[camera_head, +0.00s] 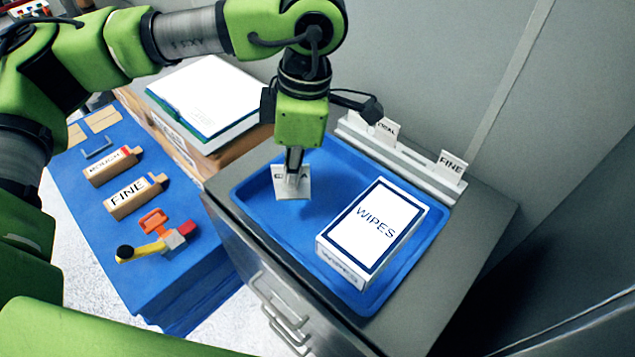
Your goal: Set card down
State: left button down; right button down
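A small white card (292,190) with dark lettering is over the left part of the blue tray (250,197). My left gripper (293,172) points down at it, with its narrow fingers closed on the card's upper part. The fingers hide most of the lettering. A darker patch of tray lies just below the card; I cannot tell whether the card touches the tray. My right gripper is not in view.
A white WIPES box (372,232) fills the tray's right part. Behind the tray, a pale rack (405,160) holds upright cards, one reading FINE (452,166). A blue surface (160,275) at left carries labelled blocks and a clamp-like tool (158,240).

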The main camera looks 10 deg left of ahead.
pick_arm(q)
jog(key=w+f+p, duration=0.1)
jog(key=w+f, duration=0.2)
jog(key=w+f+p, duration=0.1)
jog(key=w+f, duration=0.1)
jog(key=w, duration=0.2)
jog(key=w+f+p, duration=0.2)
jog(key=w+f, duration=0.1)
jog(key=shift+w+f, duration=0.35)
notch_tip(320, 180, down, 2)
jog(key=shift+f+p, duration=0.15)
jog(key=shift+p, duration=0.2)
jog(key=shift+f, duration=0.3)
jog(key=shift+f+b, duration=0.2)
jog(key=shift+b, duration=0.15)
jog(key=c, duration=2.3)
grip_release()
jog(key=shift+r, duration=0.1)
